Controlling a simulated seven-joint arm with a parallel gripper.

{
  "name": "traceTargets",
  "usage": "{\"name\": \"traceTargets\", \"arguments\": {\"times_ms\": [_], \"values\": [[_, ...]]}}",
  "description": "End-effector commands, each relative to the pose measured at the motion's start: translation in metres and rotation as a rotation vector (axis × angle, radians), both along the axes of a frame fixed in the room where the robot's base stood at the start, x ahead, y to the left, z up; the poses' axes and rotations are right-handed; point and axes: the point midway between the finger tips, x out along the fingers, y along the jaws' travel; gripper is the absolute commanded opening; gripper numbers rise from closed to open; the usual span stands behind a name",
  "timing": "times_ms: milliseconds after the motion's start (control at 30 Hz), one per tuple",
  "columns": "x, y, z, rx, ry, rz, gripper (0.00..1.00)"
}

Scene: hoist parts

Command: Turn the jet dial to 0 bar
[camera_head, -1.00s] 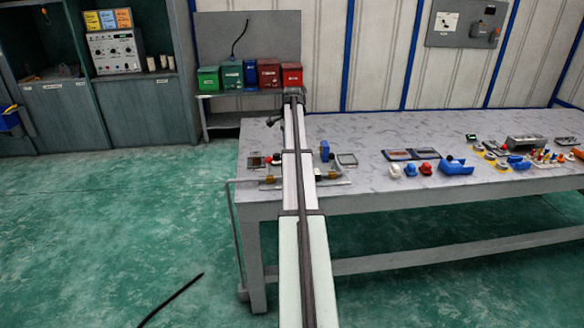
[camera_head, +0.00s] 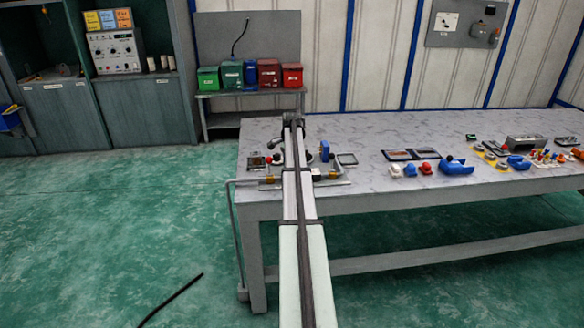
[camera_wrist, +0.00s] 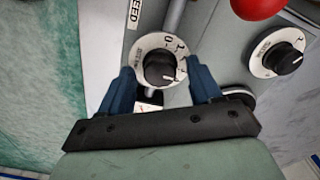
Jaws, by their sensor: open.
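In the wrist view a dial (camera_wrist: 160,68) with a black knob and a white numbered face sits between my fingers. A 0 shows near the top of its face, with other marks to the right. Its side label is too small to read surely, so I cannot confirm that it is the jet dial. The knob's pointer direction is unclear. My gripper (camera_wrist: 158,75) is open, one blue finger on each side of the knob; contact is not clear. In the head view my arm hides much of the panel area on the table.
A second black-knobbed dial (camera_wrist: 284,53) is at the right in the wrist view. A red ball (camera_wrist: 258,6) is at the top, near the right finger. The table (camera_head: 370,128) holds several small parts at its right. Coloured boxes (camera_head: 268,75) stand behind it.

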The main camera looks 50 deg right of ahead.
Motion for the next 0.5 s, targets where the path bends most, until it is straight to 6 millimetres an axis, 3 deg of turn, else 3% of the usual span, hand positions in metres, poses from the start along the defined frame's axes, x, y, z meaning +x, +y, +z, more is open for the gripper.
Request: {"name": "traceTargets", "arguments": {"times_ms": [67,500], "values": [[-0.0001,0.0000,0.0001,0.000,0.000,0.000,0.60],[0.0000,0.0000,0.0004,0.000,0.000,0.000,0.17]]}}
